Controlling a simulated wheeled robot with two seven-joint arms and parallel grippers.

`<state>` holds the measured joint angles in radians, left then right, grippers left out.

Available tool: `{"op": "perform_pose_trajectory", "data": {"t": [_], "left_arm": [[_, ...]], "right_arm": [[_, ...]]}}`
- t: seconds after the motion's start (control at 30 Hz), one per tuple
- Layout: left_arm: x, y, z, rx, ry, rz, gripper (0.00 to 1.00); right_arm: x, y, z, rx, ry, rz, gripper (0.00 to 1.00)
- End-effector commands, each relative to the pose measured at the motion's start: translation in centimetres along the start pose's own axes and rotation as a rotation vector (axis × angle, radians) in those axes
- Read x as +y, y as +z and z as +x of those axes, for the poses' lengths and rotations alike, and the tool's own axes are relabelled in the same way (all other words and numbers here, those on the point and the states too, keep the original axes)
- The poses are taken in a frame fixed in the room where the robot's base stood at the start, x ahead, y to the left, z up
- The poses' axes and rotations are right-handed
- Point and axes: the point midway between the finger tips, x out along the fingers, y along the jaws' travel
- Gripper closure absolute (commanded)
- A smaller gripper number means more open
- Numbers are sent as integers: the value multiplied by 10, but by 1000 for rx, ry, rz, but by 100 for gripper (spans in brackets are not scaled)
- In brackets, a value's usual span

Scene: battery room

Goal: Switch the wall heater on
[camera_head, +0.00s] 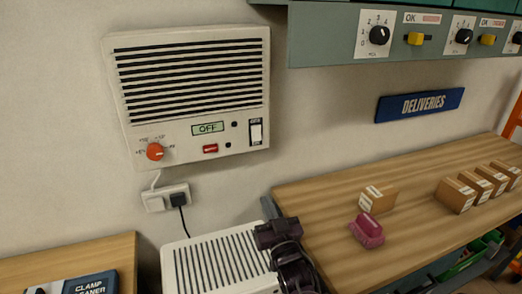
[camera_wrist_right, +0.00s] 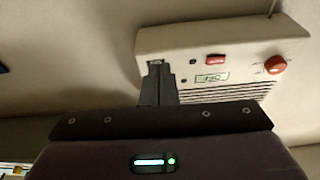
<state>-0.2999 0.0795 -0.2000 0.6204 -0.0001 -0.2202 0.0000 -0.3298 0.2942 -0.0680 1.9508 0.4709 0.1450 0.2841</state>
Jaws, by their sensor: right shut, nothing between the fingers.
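The wall heater (camera_head: 190,95) is a cream box with dark slats on the wall at the upper left of the head view. Its small display (camera_head: 208,128) reads OFF. A white rocker switch (camera_head: 256,132) sits at its lower right, a red button (camera_head: 210,149) under the display, and an orange knob (camera_head: 155,152) at the lower left. My right gripper (camera_head: 278,234) is below the heater, apart from it. In the right wrist view its shut, empty fingers (camera_wrist_right: 157,78) point toward the upside-down heater (camera_wrist_right: 220,40) and partly cover the rocker switch. My left gripper is out of view.
A wall socket (camera_head: 167,198) with a black plug is under the heater. A white slatted unit (camera_head: 215,262) stands below. A grey panel (camera_head: 330,50) hangs upper right.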

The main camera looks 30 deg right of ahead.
Motion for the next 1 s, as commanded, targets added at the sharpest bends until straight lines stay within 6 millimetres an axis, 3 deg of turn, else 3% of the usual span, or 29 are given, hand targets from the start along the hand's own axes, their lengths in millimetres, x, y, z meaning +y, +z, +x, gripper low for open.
{"op": "perform_pose_trajectory", "data": {"t": [0.1,0.3,0.77,1.0], "left_arm": [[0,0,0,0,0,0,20],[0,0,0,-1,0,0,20],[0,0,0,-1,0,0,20],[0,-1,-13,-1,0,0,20]], "right_arm": [[11,-24,5,174,-6,-18,100],[19,-48,4,350,-24,-41,100],[20,-54,3,392,-31,-48,100],[19,-68,26,394,-31,-49,100]]}}
